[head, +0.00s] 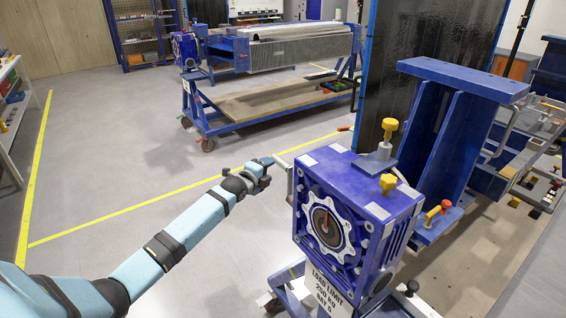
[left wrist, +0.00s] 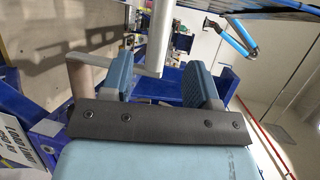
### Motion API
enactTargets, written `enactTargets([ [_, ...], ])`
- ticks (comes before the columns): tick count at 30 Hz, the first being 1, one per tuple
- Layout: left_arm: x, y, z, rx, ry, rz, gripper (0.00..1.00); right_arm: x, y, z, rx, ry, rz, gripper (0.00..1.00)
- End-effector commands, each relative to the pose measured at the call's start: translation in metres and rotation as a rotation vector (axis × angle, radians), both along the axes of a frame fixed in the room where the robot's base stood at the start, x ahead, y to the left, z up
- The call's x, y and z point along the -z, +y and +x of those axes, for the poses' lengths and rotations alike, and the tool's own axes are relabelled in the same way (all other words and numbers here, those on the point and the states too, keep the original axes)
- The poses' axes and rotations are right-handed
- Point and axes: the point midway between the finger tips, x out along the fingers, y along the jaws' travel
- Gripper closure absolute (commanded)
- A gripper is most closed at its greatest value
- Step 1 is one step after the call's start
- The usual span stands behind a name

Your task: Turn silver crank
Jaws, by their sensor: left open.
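The silver crank (head: 281,163) sticks out from the left side of the blue gearbox (head: 378,207) in the head view. My left gripper (head: 268,162) is at the crank's outer end, reaching in from the left. In the left wrist view, my left gripper (left wrist: 158,82) is open, with one finger on each side of a silver bar of the crank (left wrist: 161,35). The bar stands between the fingers; whether it touches either one I cannot tell. My right gripper is not in view.
The gearbox sits on a blue frame with a load limit sign (head: 330,290). A blue cart (head: 225,125) is behind. The floor at the left is clear.

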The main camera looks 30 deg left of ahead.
Motion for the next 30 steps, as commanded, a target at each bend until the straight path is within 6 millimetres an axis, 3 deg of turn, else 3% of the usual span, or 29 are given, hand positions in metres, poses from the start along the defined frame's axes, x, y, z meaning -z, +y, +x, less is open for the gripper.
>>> enactTargets([
  [6,0.008,0.000,0.046,0.000,0.000,-0.002,0.45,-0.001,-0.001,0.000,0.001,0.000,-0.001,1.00],
  [12,0.013,0.000,0.073,0.000,0.000,-0.001,0.45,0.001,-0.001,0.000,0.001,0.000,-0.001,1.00],
  [26,0.016,0.000,0.083,0.000,0.000,0.000,0.45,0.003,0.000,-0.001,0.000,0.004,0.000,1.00],
  [30,0.016,0.000,0.083,0.000,0.000,0.000,0.75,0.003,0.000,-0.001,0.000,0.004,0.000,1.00],
])
